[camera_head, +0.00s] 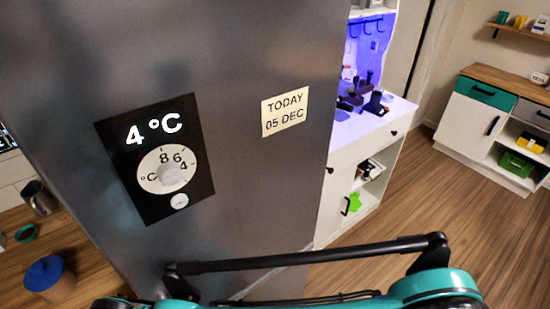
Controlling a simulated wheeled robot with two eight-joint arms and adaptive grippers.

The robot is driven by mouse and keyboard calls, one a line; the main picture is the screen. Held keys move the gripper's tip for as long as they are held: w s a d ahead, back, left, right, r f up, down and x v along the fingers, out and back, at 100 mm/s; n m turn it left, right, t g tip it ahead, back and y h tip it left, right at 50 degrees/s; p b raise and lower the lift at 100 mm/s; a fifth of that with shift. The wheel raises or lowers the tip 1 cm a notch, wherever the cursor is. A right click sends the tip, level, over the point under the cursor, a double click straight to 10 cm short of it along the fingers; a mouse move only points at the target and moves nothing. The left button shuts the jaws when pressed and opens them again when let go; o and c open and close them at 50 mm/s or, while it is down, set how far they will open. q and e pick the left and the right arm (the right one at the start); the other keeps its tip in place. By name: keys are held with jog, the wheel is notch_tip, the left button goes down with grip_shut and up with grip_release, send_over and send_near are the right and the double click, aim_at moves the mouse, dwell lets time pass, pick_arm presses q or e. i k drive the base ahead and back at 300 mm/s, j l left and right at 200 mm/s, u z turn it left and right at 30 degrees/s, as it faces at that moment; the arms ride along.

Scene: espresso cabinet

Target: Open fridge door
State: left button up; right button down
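The grey metal fridge (235,60) fills the left and middle of the head view, close in front of me and tilted in the picture. Its face carries a black panel (122,165) reading 4 °C with a round white dial (170,174), and a paper note (285,111) reading TODAY 05 DEC. I see no door handle and no open gap on the visible face. The lower part of the fridge is partly hidden behind teal and black parts of my own body. Neither of my grippers is in view.
Right of the fridge stands a white cabinet (368,150) with a lit, purple-blue coffee niche. A low white cabinet with a wooden top (515,85) stands far right. Wooden floor (450,205) is clear between. A blue-lidded canister (47,278) is at lower left.

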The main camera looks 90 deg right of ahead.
aim_at(96, 95)
jog(key=k+z, duration=0.1)
jog(key=z, duration=0.3)
jog(key=k+z, duration=0.1)
jog(key=z, duration=0.25)
jog(key=l+z, duration=0.15)
jog(key=z, duration=0.25)
jog(key=k+l+z, duration=0.1)
jog(key=z, duration=0.95)
jog(key=k+l+u, duration=0.1)
jog(key=u, duration=0.2)
jog(key=k+l+u, duration=0.25)
jog(key=i+l, duration=0.05)
jog(key=i, duration=0.05)
